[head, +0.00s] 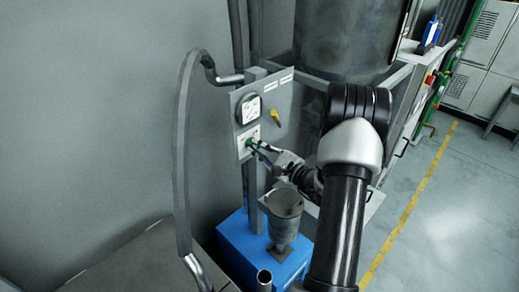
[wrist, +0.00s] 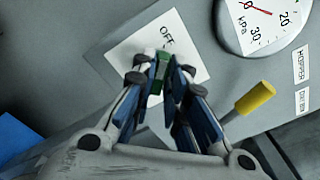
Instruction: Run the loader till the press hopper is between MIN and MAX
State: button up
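A grey control panel (head: 262,88) stands on a post and carries a white plate (head: 243,142) with a green switch. In the wrist view the white plate (wrist: 120,50) reads OFF, and the green switch (wrist: 161,68) sits between my fingertips. My gripper (wrist: 158,76) is closed about the switch, with a fingertip against each side; it also shows at the panel in the head view (head: 254,148). A large grey cylindrical vessel (head: 345,38) stands behind my arm, perhaps the press hopper. No MIN or MAX marks and no material level can be seen.
A blue box (head: 238,240) with a grey canister (head: 284,208) stands below. Clear floor (head: 440,220) lies right.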

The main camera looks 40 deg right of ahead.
grip_shut()
jog(key=m+p, duration=0.1)
jog(key=m, duration=0.3)
jog(key=shift+d+r+m, duration=0.1)
jog(key=shift+r+m, duration=0.05)
jog(key=shift+m, duration=0.25)
jog(key=shift+d+m+p, duration=0.15)
jog(key=shift+m+p, duration=1.25)
jog(key=shift+m, duration=1.85)
jog(key=shift+d+m+p, duration=0.1)
jog(key=shift+m+p, duration=1.25)
jog(key=shift+m, duration=1.9)
jog(key=o, duration=0.5)
grip_release()
